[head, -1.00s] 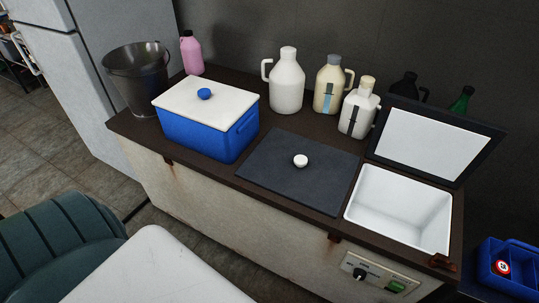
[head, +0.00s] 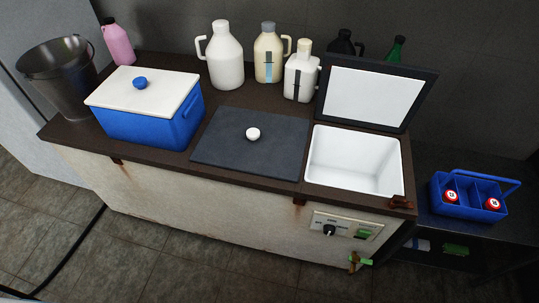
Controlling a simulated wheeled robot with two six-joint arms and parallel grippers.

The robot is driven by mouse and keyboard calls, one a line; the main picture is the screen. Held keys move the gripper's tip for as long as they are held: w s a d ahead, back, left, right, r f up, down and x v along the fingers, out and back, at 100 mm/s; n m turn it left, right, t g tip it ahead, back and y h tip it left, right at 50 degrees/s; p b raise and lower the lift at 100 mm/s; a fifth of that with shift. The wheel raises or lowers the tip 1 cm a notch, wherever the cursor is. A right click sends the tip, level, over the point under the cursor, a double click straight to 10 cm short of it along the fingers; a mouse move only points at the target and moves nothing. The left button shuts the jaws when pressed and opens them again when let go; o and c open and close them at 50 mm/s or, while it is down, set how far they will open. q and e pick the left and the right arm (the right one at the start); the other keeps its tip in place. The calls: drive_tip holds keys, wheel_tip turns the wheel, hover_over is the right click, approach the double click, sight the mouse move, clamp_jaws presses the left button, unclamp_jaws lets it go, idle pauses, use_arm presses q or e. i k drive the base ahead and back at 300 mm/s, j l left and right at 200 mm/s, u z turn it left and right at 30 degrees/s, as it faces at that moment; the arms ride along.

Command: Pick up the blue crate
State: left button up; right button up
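A blue crate (head: 468,199) with compartments and a raised carry handle stands on a dark low table at the right, to the right of the bulk tank. Two red-topped round items (head: 492,204) sit in it, in separate compartments. At least one other compartment looks empty. Neither of my grippers is in view.
The bulk tank (head: 190,195) has its right hatch open over a white basin (head: 352,165). On it stand a blue cooler with a white lid (head: 150,126), a dark bucket (head: 60,77) and several jugs and bottles. A green-handled tap (head: 356,261) sticks out in front.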

sight(472, 193)
drive_tip(key=z, duration=1.7)
drive_tip(key=i+l+u, duration=0.1)
drive_tip(key=i+l, duration=0.25)
drive_tip(key=l, duration=0.25)
drive_tip(key=j+u, duration=0.05)
